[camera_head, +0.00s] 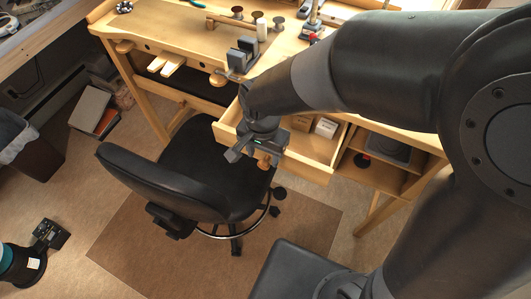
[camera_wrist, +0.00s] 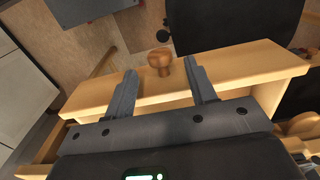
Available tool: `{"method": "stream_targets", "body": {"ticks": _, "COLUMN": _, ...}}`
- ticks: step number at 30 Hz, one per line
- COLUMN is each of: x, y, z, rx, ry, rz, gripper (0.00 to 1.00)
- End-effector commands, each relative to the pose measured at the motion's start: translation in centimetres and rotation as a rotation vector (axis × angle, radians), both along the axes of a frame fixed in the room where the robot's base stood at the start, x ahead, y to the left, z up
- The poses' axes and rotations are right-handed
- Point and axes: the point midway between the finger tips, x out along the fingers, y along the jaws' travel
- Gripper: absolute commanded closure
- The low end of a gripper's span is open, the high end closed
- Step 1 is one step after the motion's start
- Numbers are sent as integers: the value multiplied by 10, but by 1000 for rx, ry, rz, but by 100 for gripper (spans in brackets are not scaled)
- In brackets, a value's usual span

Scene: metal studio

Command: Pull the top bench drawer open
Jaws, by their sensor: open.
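The top bench drawer (camera_head: 305,166) is pulled out from the wooden workbench (camera_head: 185,38), with small boxes (camera_head: 325,127) showing inside. Its round wooden knob (camera_head: 264,162) is on the drawer front. My gripper (camera_head: 250,153) is over the drawer front, close to the knob, and hides part of the drawer. In the wrist view the drawer front (camera_wrist: 235,65) crosses the picture, and the knob (camera_wrist: 160,60) shows between the tips of my gripper (camera_wrist: 160,72). The fingers are open and spread, with a visible gap on each side of the knob.
A black swivel chair (camera_head: 185,178) stands on a brown mat in front of the bench, left of the drawer. Open shelves (camera_head: 375,170) are right of the drawer. A dark bin (camera_head: 30,150) and books (camera_head: 92,110) are on the floor at the left.

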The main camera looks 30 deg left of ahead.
Motion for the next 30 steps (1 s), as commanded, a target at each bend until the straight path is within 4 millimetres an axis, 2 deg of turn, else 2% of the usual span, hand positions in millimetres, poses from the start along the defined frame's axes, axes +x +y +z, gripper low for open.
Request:
{"method": "stream_targets", "body": {"ticks": 3, "x": -1, "y": -1, "z": -20, "rx": -3, "ry": 3, "rz": -1, "gripper": 49}}
{"method": "stream_targets", "body": {"ticks": 7, "x": 0, "y": 0, "z": -32, "rx": -2, "ry": 2, "rz": -1, "gripper": 49}}
{"method": "stream_targets", "body": {"ticks": 19, "x": 0, "y": 0, "z": -39, "rx": -1, "ry": 0, "rz": -1, "gripper": 49}}
{"method": "stream_targets", "body": {"ticks": 30, "x": 0, "y": 0, "z": -38, "rx": -1, "ry": 0, "rz": -1, "gripper": 79}}
